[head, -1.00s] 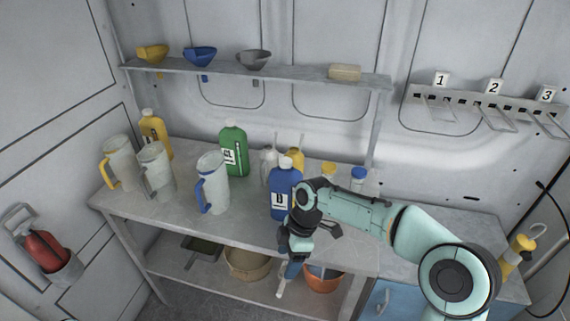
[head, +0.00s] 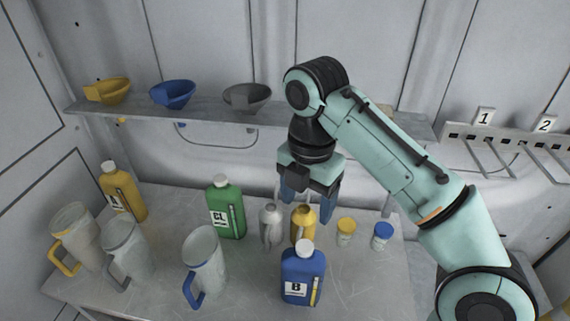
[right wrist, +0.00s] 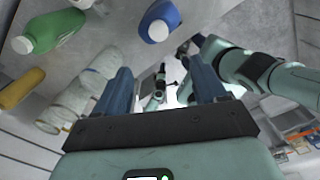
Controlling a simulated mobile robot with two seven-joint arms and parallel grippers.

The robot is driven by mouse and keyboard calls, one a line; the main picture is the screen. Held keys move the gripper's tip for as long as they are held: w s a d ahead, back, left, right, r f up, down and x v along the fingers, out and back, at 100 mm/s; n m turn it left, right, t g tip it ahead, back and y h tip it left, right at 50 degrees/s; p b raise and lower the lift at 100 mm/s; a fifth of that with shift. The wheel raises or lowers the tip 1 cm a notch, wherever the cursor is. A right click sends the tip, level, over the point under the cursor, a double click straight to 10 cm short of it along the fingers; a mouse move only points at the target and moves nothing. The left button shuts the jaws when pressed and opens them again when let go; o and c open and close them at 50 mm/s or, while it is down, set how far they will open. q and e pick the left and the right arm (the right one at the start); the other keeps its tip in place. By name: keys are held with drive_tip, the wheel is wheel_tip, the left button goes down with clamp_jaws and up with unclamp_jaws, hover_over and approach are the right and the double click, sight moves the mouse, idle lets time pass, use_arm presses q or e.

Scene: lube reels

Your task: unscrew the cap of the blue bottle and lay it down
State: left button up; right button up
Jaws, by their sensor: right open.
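The blue bottle (head: 302,276), labelled B, stands upright at the front of the bench in the head view. Its white cap (head: 305,248) is on its neck. The bottle also shows at the top of the right wrist view (right wrist: 166,16), cap towards the camera. My right gripper (head: 307,203) is open and empty, fingers pointing down. In the head view it appears above and beyond the blue bottle, apart from it. Its two blue fingers are spread in the right wrist view (right wrist: 160,88). I cannot make out my left gripper in either view.
Behind the blue bottle stand a silver bottle (head: 271,226), a gold bottle (head: 303,222) and jars with yellow (head: 346,232) and blue (head: 382,236) lids. A green bottle (head: 226,209) and several jugs (head: 205,262) stand left. A shelf (head: 215,118) holds funnels. Bare bench lies right of the bottle.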

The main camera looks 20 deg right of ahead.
drive_tip(key=b, duration=0.3)
hover_over(304, 248)
drive_tip(key=f, duration=0.6)
drive_tip(key=shift+s+f, duration=0.2)
drive_tip(key=shift+s, duration=0.05)
drive_tip(key=f+b, duration=0.1)
drive_tip(key=f, duration=0.4)
drive_tip(key=shift+w+f+b, duration=0.2)
drive_tip(key=shift+b, duration=0.15)
use_arm(q)
drive_tip(key=s+f, duration=0.5)
drive_tip(key=f, duration=0.1)
drive_tip(key=shift+s+f+g, duration=0.35)
drive_tip(key=shift+s+g, duration=0.05)
use_arm(e)
drive_tip(key=shift+w+a+f, duration=0.1)
drive_tip(key=shift+f, duration=0.65)
drive_tip(key=c, duration=1.1)
use_arm(q)
drive_tip(key=shift+s+f+b, duration=0.1)
drive_tip(key=shift+f+b, duration=0.1)
drive_tip(key=shift+b, duration=0.1)
use_arm(e)
drive_tip(key=n, duration=0.5)
